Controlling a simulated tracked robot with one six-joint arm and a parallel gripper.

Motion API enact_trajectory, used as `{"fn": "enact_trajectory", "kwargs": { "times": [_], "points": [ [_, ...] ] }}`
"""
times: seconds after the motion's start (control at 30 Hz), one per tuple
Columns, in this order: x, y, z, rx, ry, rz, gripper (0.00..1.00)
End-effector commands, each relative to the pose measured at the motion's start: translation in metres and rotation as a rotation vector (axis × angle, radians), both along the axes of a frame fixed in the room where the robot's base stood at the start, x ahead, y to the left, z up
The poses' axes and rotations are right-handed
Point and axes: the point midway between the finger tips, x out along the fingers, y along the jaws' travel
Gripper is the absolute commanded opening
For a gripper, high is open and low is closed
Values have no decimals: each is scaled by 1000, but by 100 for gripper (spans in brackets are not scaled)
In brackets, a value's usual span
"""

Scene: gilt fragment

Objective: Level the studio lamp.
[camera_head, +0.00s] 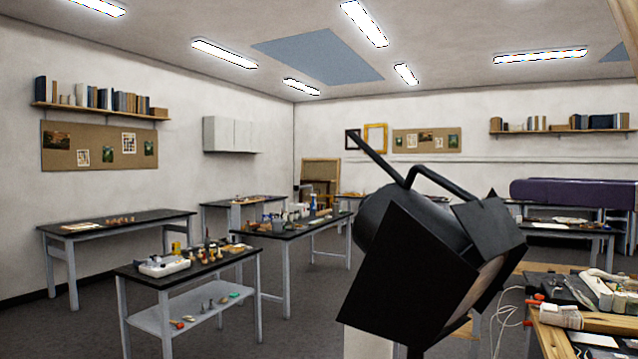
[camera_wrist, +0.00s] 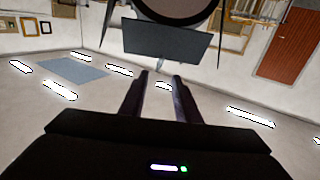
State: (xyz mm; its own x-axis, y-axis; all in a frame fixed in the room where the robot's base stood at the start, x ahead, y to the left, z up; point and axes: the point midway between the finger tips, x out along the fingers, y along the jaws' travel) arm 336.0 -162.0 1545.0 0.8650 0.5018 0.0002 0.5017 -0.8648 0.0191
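The black studio lamp (camera_head: 430,245) stands large in the right half of the head view. It is tilted, with its barn doors and pale front facing down and to the right. A bar and a bent handle rise from its top. In the wrist view the lamp's round front and a barn-door flap (camera_wrist: 168,50) show at the top. My gripper (camera_wrist: 160,77) points toward the flap, its two dark fingers apart with nothing between them. Whether the fingertips touch the flap cannot be told. I cannot make out my gripper in the head view.
A wooden bench (camera_head: 600,322) with tools and a white cable is close at the right. Dark-topped tables with small objects, including the near one (camera_head: 190,262), stand at left and centre. Grey floor shows between them. The wrist view looks toward ceiling lights and a red-brown door (camera_wrist: 287,45).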

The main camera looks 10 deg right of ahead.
Motion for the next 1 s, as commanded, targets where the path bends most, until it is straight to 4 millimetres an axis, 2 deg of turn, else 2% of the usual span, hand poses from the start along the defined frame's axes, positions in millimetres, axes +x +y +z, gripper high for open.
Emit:
{"fn": "enact_trajectory", "kwargs": {
  "times": [1.0],
  "points": [
    [75, 46, 0, 0, 0, 7, 29]
  ]
}}
